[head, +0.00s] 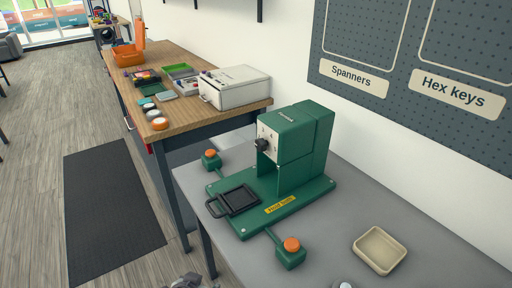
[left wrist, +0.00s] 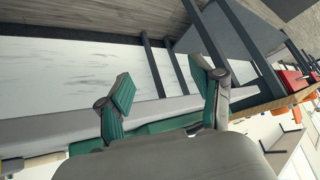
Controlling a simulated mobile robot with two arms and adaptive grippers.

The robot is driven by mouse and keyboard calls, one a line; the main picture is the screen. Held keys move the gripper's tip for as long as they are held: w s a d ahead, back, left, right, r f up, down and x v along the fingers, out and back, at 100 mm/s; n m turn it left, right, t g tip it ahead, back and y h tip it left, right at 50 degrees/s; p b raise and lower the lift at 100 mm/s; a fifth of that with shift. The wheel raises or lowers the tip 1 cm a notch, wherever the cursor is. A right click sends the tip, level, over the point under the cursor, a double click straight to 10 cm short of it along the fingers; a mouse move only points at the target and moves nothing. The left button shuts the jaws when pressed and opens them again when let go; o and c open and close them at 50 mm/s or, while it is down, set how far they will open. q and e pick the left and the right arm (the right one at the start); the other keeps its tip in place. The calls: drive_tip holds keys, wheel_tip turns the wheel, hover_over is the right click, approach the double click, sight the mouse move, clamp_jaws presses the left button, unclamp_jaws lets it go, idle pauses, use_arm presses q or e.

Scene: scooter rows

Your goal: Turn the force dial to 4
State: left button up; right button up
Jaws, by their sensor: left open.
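The green press (head: 305,140) stands on the grey table. A black knob, the force dial (head: 262,144), sits on the pale front plate of its head. Its marks are too small to read, so I cannot tell the setting. In the left wrist view my left gripper (left wrist: 162,84) is open, its two green-padded fingers apart with nothing between them. It is away from the dial, which I cannot make out in that view. A small grey part at the bottom edge of the head view may belong to this gripper. My right gripper is not in view.
A black handled tray (head: 234,201) lies on the press base, with orange buttons (head: 210,154) and (head: 291,245) on either side. A beige dish (head: 380,251) sits at right. A wooden bench (head: 172,62) stands behind. The floor at left is clear around a dark mat (head: 112,215).

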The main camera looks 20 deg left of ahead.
use_arm(q)
drive_tip(key=w+a+r+n+t, duration=0.1)
drive_tip(key=w+a+r+t, duration=0.2)
drive_tip(key=w+r+t, duration=0.35)
drive_tip(key=m+h, duration=0.7)
drive_tip(key=h, duration=0.5)
approach(258, 146)
drive_tip(key=p+x, duration=0.2)
drive_tip(key=x, duration=0.7)
drive_tip(key=shift+w+d, duration=0.1)
drive_tip(key=shift+w, duration=0.05)
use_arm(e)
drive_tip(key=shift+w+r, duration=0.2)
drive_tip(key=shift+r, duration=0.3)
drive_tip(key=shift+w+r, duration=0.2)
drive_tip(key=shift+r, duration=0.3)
use_arm(q)
drive_tip(key=shift+c, duration=0.3)
drive_tip(key=c, duration=1.1)
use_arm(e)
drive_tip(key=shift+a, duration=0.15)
